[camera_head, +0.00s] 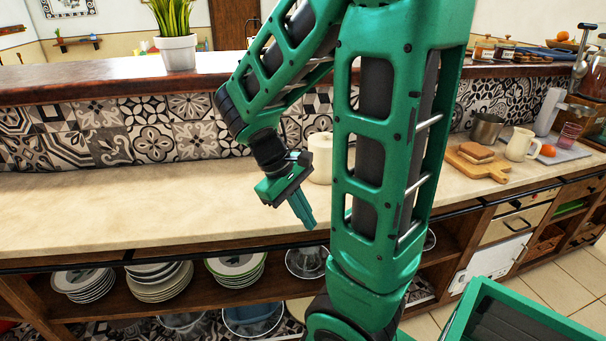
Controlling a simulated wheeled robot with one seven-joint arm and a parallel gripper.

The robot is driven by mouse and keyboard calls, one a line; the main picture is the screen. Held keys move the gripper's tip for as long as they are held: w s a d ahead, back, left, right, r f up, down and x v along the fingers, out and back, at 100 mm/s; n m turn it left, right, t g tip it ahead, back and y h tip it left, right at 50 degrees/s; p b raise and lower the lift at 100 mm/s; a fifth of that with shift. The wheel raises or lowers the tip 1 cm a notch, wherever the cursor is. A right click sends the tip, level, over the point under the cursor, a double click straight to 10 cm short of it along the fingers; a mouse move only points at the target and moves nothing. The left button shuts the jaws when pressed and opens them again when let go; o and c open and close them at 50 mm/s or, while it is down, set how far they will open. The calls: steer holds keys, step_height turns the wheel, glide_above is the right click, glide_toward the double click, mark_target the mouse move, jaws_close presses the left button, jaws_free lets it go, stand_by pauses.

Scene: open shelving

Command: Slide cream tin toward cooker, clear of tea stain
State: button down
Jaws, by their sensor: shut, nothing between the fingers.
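A cream tin (319,158) stands upright on the beige counter (140,205), close to the tiled back wall. Its right side is hidden behind my green arm. My gripper (305,213) is shut and empty, its fingers pointing down and to the right. In the picture it shows just left of and below the tin, near the counter's front edge; I cannot tell whether its tips touch anything. I see no tea stain; part of the counter is hidden behind my arm. I cannot make out a cooker in this view.
The counter left of my gripper is bare. To the right are a wooden board with bread (475,153), a cream jug (522,145) and a metal pot (486,128). A raised ledge holds a potted plant (177,48). Stacked plates (160,281) sit on the shelf below.

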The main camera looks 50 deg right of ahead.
steer(key=w+f+n+h, duration=0.1)
steer(key=w+n+h, duration=0.1)
steer(key=w+n, duration=0.1)
steer(key=w+f+n+g+h, duration=0.1)
steer(key=w+n+h, duration=0.4)
steer(key=w, duration=0.1)
steer(key=shift+a+f+n, duration=0.2)
steer(key=shift+f+n, duration=0.2)
steer(key=w+a+n+t+h, duration=0.1)
steer(key=w+a+n+h, duration=0.1)
steer(key=w+a+n+t+h, duration=0.1)
steer(key=w+a+n+h, duration=0.1)
steer(key=n, duration=0.1)
steer(key=w+a+n+h, duration=0.2)
steer(key=w+h, duration=0.1)
steer(key=shift+a+r+n+t, duration=0.2)
steer(key=shift+r+n+t, duration=0.1)
steer(key=shift+r+t, duration=0.1)
steer(key=shift+w+a+n+t+h, duration=0.3)
steer(key=shift+a+n+h, duration=0.1)
steer(key=shift+a+n, duration=0.1)
glide_toward(322, 162)
steer(key=w+d+f, duration=0.1)
steer(key=d, duration=0.1)
steer(key=d+f, duration=0.1)
steer(key=d, duration=0.1)
steer(key=w+d+f, duration=0.1)
steer(key=shift+w+d+f, duration=0.25)
steer(key=shift+w+d, duration=0.1)
steer(key=shift+d, duration=0.05)
